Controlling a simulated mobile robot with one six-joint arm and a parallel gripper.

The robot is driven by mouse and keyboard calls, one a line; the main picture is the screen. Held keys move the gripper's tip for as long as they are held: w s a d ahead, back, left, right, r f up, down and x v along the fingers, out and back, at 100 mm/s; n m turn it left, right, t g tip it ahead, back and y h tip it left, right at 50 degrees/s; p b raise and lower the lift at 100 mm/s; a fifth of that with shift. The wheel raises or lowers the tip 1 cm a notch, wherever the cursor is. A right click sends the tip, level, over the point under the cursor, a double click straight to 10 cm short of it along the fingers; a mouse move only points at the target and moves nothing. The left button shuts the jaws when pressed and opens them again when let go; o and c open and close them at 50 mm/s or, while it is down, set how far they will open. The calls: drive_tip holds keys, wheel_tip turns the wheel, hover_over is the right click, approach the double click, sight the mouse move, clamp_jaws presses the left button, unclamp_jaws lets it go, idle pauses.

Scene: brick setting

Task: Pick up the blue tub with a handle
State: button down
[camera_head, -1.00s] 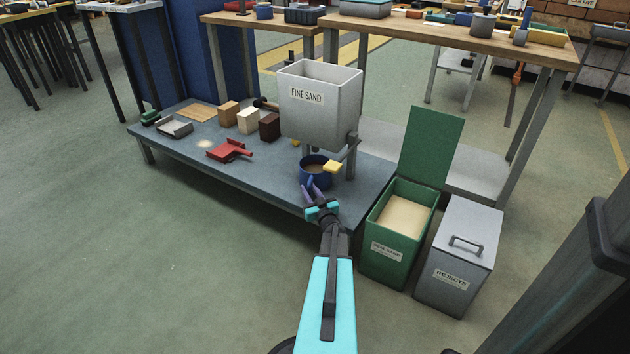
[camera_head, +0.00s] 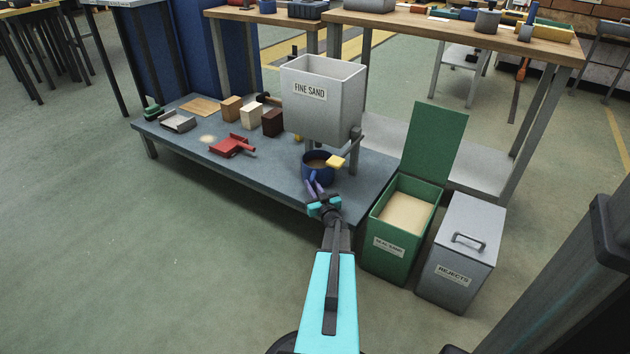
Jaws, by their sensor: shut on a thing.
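The blue tub (camera_head: 307,172) is a small round pot with brownish contents. It stands on the low grey bench near its front edge, just below the grey hopper labelled FINE SAND (camera_head: 337,110). My gripper (camera_head: 315,184) reaches it from the front, with its purple fingers against the tub's near side. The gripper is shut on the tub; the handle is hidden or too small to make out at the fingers. A yellow piece (camera_head: 336,161) on the hopper's lever overlaps the tub's right rim in the picture.
On the low bench (camera_head: 262,185) lie a red tool (camera_head: 232,147), several blocks (camera_head: 251,117) and a grey tray (camera_head: 178,122). An open green bin (camera_head: 392,250) and a grey REJECTS bin (camera_head: 459,260) stand on the right. The floor at left is clear.

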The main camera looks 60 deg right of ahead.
sight(312, 180)
drive_tip(key=shift+r, duration=0.15)
drive_tip(key=shift+r+p, duration=0.35)
drive_tip(key=shift+r, duration=0.2)
wheel_tip(312, 180, up, 3)
drive_tip(key=shift+s+a+f+p, duration=0.1)
drive_tip(key=shift+s+f+p, duration=0.05)
drive_tip(key=shift+p, duration=0.7)
drive_tip(key=p+v, duration=0.4)
drive_tip(key=v, duration=1.3)
drive_tip(key=shift+s+a+f, duration=0.15)
drive_tip(key=shift+s+f, duration=0.1)
